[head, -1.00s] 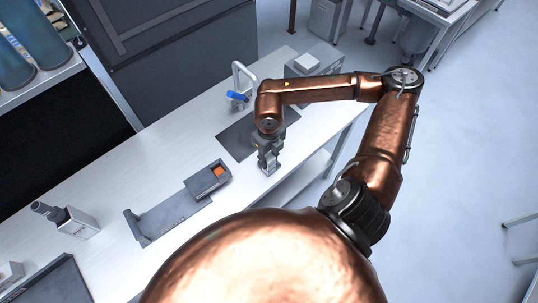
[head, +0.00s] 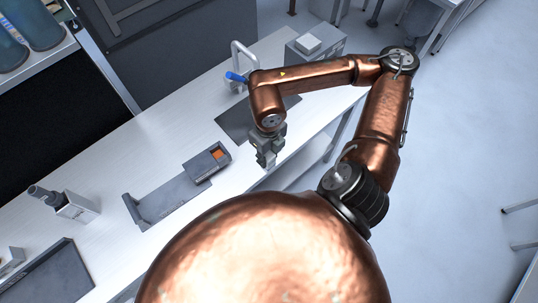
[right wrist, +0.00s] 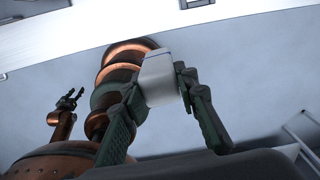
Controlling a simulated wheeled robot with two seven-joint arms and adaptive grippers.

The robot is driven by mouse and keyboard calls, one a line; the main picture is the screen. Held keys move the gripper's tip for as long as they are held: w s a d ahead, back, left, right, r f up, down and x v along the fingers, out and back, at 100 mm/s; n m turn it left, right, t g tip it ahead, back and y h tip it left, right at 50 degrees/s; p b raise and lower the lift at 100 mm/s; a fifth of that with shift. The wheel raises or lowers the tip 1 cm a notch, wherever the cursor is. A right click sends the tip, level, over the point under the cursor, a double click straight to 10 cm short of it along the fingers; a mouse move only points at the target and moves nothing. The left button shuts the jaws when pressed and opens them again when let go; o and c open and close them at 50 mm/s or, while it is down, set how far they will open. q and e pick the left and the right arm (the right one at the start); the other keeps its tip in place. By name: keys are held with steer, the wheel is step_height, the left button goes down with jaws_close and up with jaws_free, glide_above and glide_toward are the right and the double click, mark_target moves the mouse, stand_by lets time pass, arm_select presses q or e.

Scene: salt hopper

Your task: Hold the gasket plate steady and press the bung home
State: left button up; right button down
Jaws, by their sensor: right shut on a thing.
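My right gripper (head: 266,160) is over the front edge of the bench, right of a dark block with an orange square (head: 217,155). In the right wrist view it is shut on a pale grey block (right wrist: 160,80), held between its green-grey fingers. I cannot tell whether this block is the bung. A dark grey flat tray (head: 170,200) with a raised end lies on the bench, touching the dark block. I cannot tell which piece is the gasket plate. My left gripper (right wrist: 70,99) shows small at the left of the right wrist view, its fingers apart and empty.
A grey box with a dark cylinder (head: 75,208) stands at the left of the bench.

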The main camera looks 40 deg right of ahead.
steer(key=w+a+n, duration=0.3)
steer(key=w+n, duration=0.3)
steer(key=n, duration=1.1)
steer(key=w+a+n, duration=0.3)
steer(key=w+n, duration=0.3)
steer(key=n, duration=1.2)
steer(key=shift+w, duration=0.15)
steer(key=shift+f, duration=0.1)
